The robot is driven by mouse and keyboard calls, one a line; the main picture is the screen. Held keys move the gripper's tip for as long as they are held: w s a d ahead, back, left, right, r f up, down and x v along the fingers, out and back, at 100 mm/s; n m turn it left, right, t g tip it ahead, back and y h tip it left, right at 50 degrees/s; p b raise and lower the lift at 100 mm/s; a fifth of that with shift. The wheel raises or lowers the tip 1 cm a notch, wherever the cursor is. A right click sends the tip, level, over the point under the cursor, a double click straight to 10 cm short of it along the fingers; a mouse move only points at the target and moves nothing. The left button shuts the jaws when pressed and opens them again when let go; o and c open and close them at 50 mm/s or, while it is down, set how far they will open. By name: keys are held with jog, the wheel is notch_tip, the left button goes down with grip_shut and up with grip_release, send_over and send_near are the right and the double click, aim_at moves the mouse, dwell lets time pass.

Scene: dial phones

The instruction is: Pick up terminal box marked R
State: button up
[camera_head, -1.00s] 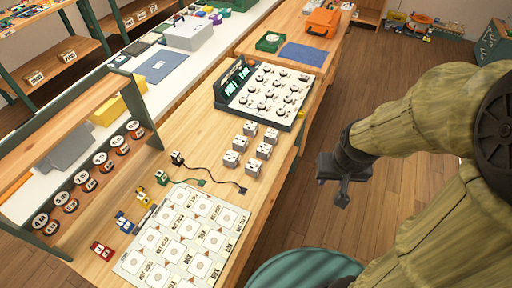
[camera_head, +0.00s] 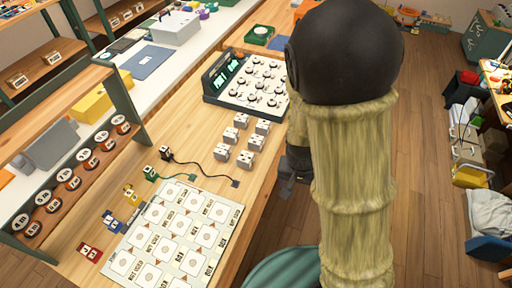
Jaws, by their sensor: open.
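A group of several small white boxes with dark marks (camera_head: 256,142) stands in two rows on the wooden bench. Several small coloured blocks lie by the mat's left side: red (camera_head: 89,252), blue (camera_head: 112,222), yellow (camera_head: 131,195), green (camera_head: 150,174) and black (camera_head: 165,153); the green and black ones have cables. I cannot read an R on any of them. My gripper (camera_head: 287,188) is open, at the bench's right edge, right of the white boxes and apart from them. My arm partly hides it.
A printed mat (camera_head: 181,240) with square places lies at the bench's front. A panel of dials (camera_head: 250,85) stands behind the white boxes. A shelf with round labelled jars (camera_head: 85,155) is at left.

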aim_at(249, 153)
notch_tip(249, 153, down, 7)
jog(key=w+a+m+t+h+b, duration=0.1)
jog(key=w+a+h+b, duration=0.1)
jog(key=b, duration=0.1)
jog(key=w+a+t+h+b, duration=0.1)
jog(key=w+a+t, duration=0.1)
jog(key=a, duration=0.1)
jog(key=w+a+t+h+b, duration=0.1)
jog(key=a+t+b, duration=0.1)
jog(key=a, duration=0.1)
jog(key=w+a+t+b, duration=0.2)
jog(key=a+t, duration=0.1)
jog(key=a, duration=0.1)
jog(key=shift+w+r+m+h, duration=0.1)
jog(key=shift+w+m+h, duration=0.2)
jog(key=shift+w+h, duration=0.1)
jog(key=a+r+t+y+b, duration=0.1)
jog(key=a+r+t, duration=0.2)
jog(key=a, duration=0.4)
jog(key=shift+s+r+t, duration=0.2)
jog(key=shift+r+t, duration=0.2)
jog(key=shift+r, duration=0.15)
jog(key=shift+d, duration=0.1)
jog(key=x, duration=1.2)
jog(key=shift+f+b, duration=0.15)
jog(key=shift+b, duration=0.2)
jog(key=shift+w, duration=0.1)
